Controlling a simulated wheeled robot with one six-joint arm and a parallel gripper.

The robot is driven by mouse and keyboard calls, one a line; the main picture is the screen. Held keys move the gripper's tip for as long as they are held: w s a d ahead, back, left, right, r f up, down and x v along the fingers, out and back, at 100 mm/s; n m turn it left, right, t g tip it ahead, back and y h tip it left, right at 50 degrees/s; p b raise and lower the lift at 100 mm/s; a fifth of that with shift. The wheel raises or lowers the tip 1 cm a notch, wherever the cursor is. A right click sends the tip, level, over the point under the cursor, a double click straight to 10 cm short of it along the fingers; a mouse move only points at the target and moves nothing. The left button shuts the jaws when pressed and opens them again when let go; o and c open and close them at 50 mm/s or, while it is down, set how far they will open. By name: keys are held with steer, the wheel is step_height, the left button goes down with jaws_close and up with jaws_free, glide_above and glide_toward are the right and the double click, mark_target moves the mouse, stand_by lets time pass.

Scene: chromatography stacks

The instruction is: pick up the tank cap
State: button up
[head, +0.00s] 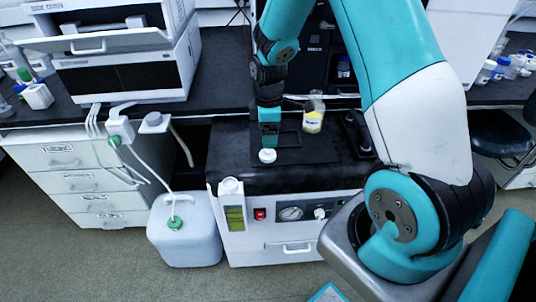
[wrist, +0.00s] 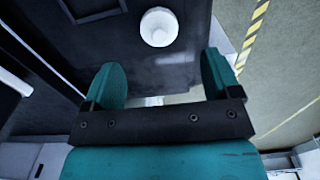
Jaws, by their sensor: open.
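The tank cap (head: 267,155) appears to be the small white round cap lying on the black top of the low cabinet, near its front edge. In the wrist view the cap (wrist: 159,27) shows beyond the fingertips, roughly centred between them and apart from both. My gripper (head: 268,143) points down just above and behind the cap. In the wrist view my gripper (wrist: 162,68) has its two teal fingers spread wide with nothing between them.
A bottle with yellow contents (head: 313,114) stands behind and right of the gripper. A small white-capped container (head: 231,190) sits at the cabinet's front left. A white jerrycan (head: 185,235) with a green cap and tube stands on the floor. Black top around the cap is clear.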

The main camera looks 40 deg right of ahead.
mark_target(268, 151)
step_height(268, 151, down, 8)
steer(key=shift+w+r, duration=0.1)
steer(key=shift+w, duration=0.05)
stand_by(0.3)
steer(key=shift+c, duration=0.3)
steer(key=c, duration=0.9)
